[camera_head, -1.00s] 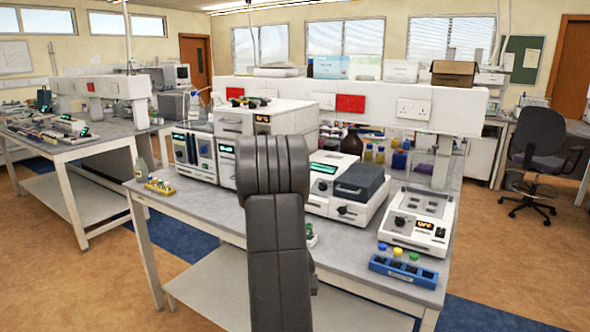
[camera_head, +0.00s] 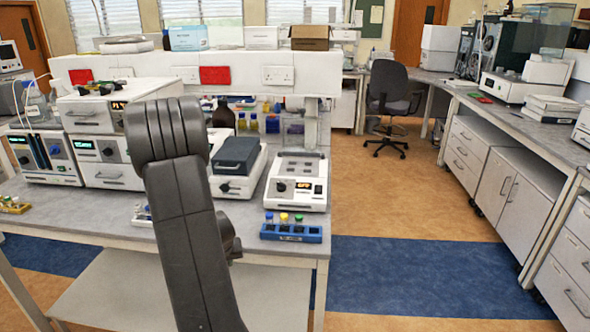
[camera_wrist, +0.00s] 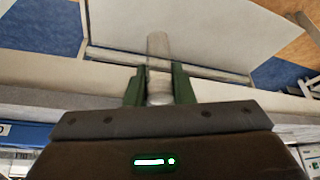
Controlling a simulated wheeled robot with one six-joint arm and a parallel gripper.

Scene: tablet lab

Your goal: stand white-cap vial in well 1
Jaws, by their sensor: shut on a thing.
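In the wrist view my gripper (camera_wrist: 160,88) has its green fingers closed on a clear vial (camera_wrist: 158,48). A whitish end of the vial lies between the fingers, and its clear body points away from me. In the head view my arm hides the gripper and vial. A white instrument (camera_head: 297,180) with several dark wells in its top and a lit display stands at the bench's right end. A blue rack (camera_head: 291,233) in front of it holds vials with blue, yellow and green caps. I cannot read any well numbers.
A white instrument with a dark lid (camera_head: 236,157) stands left of the well instrument. A shelf with sockets (camera_head: 279,76) runs behind. The floor right of the bench is open, up to a side bench with drawers (camera_head: 470,143).

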